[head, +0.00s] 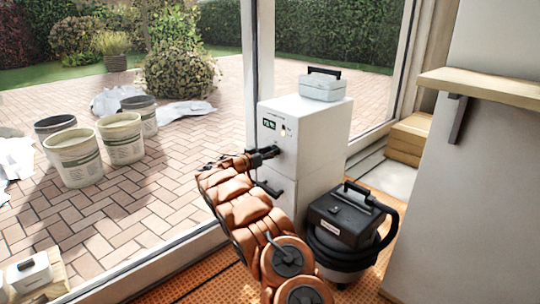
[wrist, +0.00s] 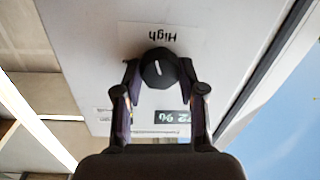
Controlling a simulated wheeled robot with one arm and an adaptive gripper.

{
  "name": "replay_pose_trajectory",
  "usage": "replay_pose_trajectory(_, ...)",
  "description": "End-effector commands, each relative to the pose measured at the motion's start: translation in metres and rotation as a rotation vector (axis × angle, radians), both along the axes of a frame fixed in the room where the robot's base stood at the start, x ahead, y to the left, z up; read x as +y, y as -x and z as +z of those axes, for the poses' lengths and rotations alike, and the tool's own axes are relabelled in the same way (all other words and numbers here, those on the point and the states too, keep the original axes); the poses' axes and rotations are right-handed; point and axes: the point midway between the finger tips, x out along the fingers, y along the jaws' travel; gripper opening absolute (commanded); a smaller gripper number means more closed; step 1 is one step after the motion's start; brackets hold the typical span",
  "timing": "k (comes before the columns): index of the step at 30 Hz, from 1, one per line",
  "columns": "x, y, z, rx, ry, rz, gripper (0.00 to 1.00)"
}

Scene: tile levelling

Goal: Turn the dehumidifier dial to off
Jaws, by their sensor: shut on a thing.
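The white dehumidifier (head: 301,145) stands upright by the window frame, with a small display (head: 269,124) on its front. In the wrist view, the dark dial (wrist: 158,66) sits on the white front panel, its short white pointer mark slightly tilted. In the head view my gripper (head: 272,153) is at the front of the dehumidifier and hides the dial. No "off" label can be read.
A white case (head: 322,89) with a black handle rests on the dehumidifier. A black and grey vacuum (head: 345,225) stands to its right, close by. A wooden shelf (head: 490,83) juts from the right wall. Several buckets (head: 72,158) stand outside on the paving.

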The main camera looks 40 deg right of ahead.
Motion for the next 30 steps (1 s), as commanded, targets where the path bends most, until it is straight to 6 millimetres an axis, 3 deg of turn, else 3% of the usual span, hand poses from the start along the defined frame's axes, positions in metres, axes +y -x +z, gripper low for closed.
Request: replay_pose_trajectory(30, 0.0, -0.0023, 0.0031, 0.965, -0.022, 0.001, 0.05)
